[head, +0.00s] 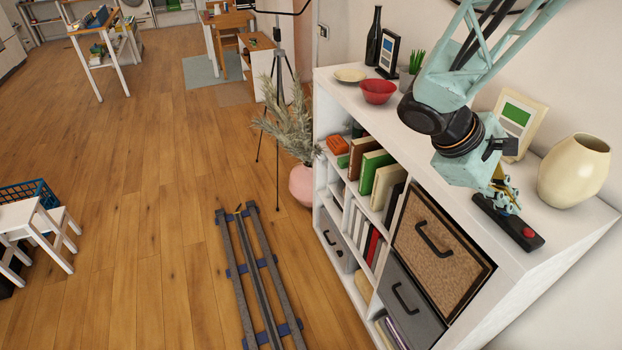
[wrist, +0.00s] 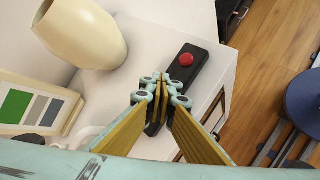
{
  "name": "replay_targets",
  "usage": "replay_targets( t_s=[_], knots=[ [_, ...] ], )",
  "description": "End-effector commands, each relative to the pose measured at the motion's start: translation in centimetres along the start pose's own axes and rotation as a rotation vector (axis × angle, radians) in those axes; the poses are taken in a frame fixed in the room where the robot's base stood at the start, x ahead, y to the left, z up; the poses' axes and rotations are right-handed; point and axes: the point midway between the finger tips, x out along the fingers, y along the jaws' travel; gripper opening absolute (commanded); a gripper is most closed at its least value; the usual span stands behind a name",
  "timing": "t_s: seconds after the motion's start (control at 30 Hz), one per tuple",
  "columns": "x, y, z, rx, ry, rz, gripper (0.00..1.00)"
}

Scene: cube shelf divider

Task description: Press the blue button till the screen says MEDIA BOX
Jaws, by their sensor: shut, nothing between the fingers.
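A black bar-shaped control box (head: 487,207) lies on the white shelf top near its front edge. Its red button (head: 529,233) is at the near end; the box (wrist: 206,57) and red button (wrist: 187,60) also show in the wrist view. My gripper (head: 507,196) is shut and empty, pointing down over the middle of the box. In the wrist view its fingertips (wrist: 164,82) cover that middle part. I cannot tell whether they touch it. No blue button and no screen text can be seen; the box's middle is hidden behind the fingers.
A cream vase (head: 574,172) stands beside the box, with a framed picture (head: 519,122) behind my gripper. A red bowl (head: 378,92), plate (head: 350,75), dark bottle (head: 374,36) and small plant (head: 415,64) stand farther along the shelf. Bare shelf top lies in front of the vase.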

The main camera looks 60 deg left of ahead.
Motion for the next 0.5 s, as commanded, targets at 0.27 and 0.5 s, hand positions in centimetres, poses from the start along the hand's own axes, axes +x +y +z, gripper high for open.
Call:
replay_targets(
  t_s=[0.27,0.5],
  knots=[
    [-0.26,0.04,-0.05,-0.002,0.002,0.001,0.00],
    [-0.89,0.49,0.37,-0.001,0.002,0.002,0.00]
  ],
)
